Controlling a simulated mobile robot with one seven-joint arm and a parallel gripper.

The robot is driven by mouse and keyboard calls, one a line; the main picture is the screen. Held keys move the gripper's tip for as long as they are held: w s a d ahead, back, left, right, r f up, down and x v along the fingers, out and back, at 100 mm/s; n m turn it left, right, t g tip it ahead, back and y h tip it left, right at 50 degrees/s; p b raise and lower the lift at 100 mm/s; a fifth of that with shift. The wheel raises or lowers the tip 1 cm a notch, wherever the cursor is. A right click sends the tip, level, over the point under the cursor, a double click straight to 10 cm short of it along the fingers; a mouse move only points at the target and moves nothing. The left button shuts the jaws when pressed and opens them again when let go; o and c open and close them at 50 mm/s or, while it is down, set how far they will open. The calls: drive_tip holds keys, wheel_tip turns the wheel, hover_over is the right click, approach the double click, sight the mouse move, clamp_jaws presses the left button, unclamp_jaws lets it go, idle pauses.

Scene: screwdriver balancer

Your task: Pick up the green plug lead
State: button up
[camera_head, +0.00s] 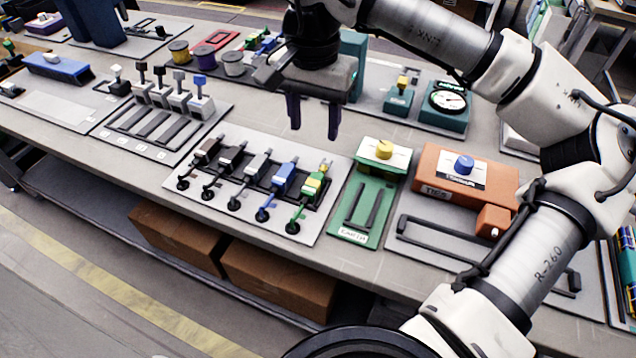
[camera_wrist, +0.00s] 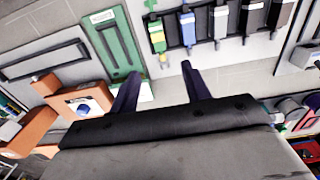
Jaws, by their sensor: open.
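My gripper (camera_head: 314,118) is open and empty, above the table behind the row, and apart from the leads. Its two dark fingers also show in the wrist view (camera_wrist: 160,72).
A green EARTH block (camera_head: 366,205) with a yellow knob stands close on the right. An orange box (camera_head: 440,170) with a blue knob lies beyond it.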

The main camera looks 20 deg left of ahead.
sight(314, 180)
drive_tip(key=f, duration=0.4)
drive_tip(key=f+p, duration=0.1)
drive_tip(key=f, duration=0.3)
drive_tip(key=s+f, duration=0.1)
drive_tip(key=f, duration=0.3)
drive_tip(key=shift+f, duration=0.2)
drive_tip(key=shift+w, duration=0.1)
drive_tip(key=c, duration=1)
